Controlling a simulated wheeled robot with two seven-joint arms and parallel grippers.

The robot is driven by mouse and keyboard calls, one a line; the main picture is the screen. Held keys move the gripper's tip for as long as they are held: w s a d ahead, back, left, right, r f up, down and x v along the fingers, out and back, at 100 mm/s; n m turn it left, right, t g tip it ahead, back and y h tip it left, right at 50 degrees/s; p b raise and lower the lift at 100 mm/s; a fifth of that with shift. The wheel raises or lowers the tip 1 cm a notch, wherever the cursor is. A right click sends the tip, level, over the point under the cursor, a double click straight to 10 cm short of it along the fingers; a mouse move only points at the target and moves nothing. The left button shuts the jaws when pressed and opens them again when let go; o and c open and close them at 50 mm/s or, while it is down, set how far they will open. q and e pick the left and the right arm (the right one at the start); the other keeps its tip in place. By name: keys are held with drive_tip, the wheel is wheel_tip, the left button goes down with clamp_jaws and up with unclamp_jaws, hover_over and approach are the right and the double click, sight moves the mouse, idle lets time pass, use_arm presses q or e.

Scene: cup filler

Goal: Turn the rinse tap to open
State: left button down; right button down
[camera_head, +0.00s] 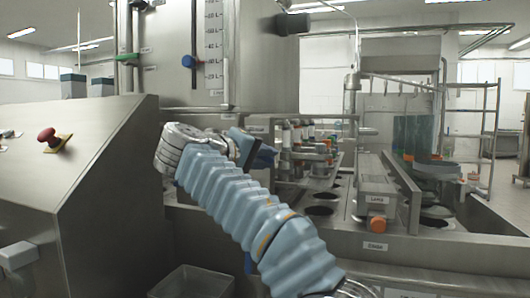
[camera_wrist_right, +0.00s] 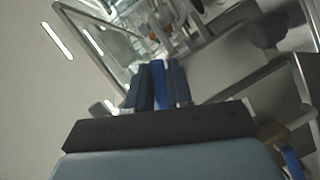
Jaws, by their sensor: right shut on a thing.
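My right gripper (camera_head: 262,152) is in front of the steel tank in the head view, at the end of my pale blue sleeved arm. In the wrist view its two dark fingers (camera_wrist_right: 158,88) are shut on a narrow blue piece (camera_wrist_right: 158,72), which I take to be the handle of the rinse tap. The tap's body and the angle of its handle are hidden behind the gripper and wrist, so I cannot tell how far it is turned. My left gripper is not in view.
The steel tank (camera_head: 262,75) carries a level scale and a blue knob (camera_head: 188,61). A sloped console with a red button (camera_head: 47,138) stands at left. At right is the filler bed with several holders and an orange knob (camera_head: 378,225). An empty bin (camera_head: 195,283) sits low in front.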

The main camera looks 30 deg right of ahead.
drive_tip(key=shift+w+a+f+m+y, duration=0.1)
drive_tip(key=shift+f+m+y, duration=0.2)
drive_tip(key=shift+m, duration=0.25)
drive_tip(key=shift+w+a+f+m+y, duration=0.15)
drive_tip(key=shift+m+y, duration=0.15)
drive_tip(key=shift+m, duration=0.25)
drive_tip(key=m, duration=0.1)
drive_tip(key=y, duration=0.1)
drive_tip(key=m+t, duration=0.1)
drive_tip(key=shift+w+a+f+m+b, duration=0.25)
drive_tip(key=shift+f+m+b, duration=0.05)
drive_tip(key=shift+f+b, duration=0.1)
drive_tip(key=shift+w+a+f+m+t+y+b, duration=0.15)
drive_tip(key=shift+w+m+t+y+b, duration=0.1)
drive_tip(key=shift+m+y, duration=0.25)
drive_tip(key=shift+w+a+f+m+t+y+b, duration=0.15)
drive_tip(key=shift+m+t+y+b, duration=0.1)
drive_tip(key=shift+m+y, duration=0.25)
drive_tip(key=shift+w+a+m+t+y+b, duration=0.15)
drive_tip(key=shift+w+m+t+y+b, duration=0.1)
drive_tip(key=shift+m, duration=0.3)
drive_tip(key=shift+w+a+m+t+y+b, duration=0.15)
drive_tip(key=shift+m+t, duration=0.1)
drive_tip(key=shift+m, duration=0.3)
drive_tip(key=c, duration=1.1)
unclamp_jaws()
drive_tip(key=shift+r, duration=0.1)
